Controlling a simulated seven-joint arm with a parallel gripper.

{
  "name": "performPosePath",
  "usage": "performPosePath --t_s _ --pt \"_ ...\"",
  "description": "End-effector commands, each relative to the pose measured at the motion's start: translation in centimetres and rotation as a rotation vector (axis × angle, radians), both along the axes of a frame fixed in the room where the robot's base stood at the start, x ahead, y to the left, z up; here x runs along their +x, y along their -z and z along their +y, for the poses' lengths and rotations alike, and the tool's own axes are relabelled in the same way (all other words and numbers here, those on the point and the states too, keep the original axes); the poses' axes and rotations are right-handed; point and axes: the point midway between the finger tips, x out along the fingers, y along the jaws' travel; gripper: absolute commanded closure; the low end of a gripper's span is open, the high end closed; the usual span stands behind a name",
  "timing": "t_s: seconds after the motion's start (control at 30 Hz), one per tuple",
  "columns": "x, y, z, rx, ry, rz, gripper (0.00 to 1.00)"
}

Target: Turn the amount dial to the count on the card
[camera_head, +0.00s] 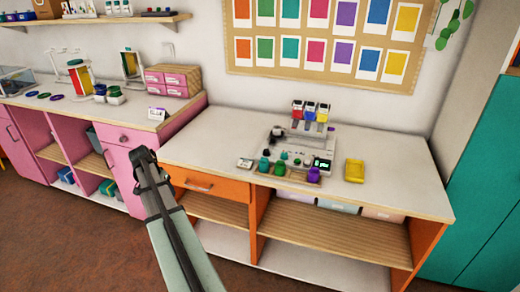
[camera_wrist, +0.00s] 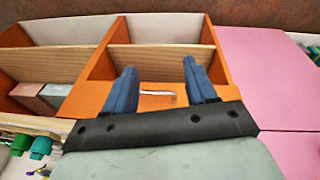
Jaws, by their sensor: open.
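A pale dispenser machine (camera_head: 313,140) stands on the white counter, with small dark and green knobs on its front. I cannot tell which knob is the amount dial. A small display (camera_head: 322,163) with green digits sits at its front right; the digits are too small to read. A small white card (camera_head: 245,163) stands left of the machine; its count is unreadable. My gripper (camera_head: 145,156) is left of the orange drawer, well away from the machine. In the wrist view, its blue fingers (camera_wrist: 158,66) are open and empty, with the drawer handle showing between them.
Red, blue and yellow containers (camera_head: 310,110) top the machine. The counter (camera_head: 395,180) is free at right. A pink cabinet (camera_head: 122,160) is at left.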

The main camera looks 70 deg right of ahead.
Motion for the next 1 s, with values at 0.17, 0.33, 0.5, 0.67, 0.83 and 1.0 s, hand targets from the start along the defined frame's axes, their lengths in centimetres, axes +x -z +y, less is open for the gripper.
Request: performPosePath --t_s 0.17,0.33,0.5,0.67,0.83,1.0 --pt "-4.1 -3.9 -8.6 -0.047 0.234 -0.013 0.44" --pt "-9.2 -7.7 -15.6 -0.093 0.454 -0.021 0.44" --pt "-15.3 -11.7 -22.0 -0.142 0.672 -0.030 0.44" --pt "-21.1 -15.2 -26.6 -0.186 0.857 -0.035 0.44" --pt "-25.5 -17.7 -29.4 -0.218 0.986 -0.039 0.44" --pt "-27.4 -18.5 -30.3 -0.231 1.039 -0.039 0.44"
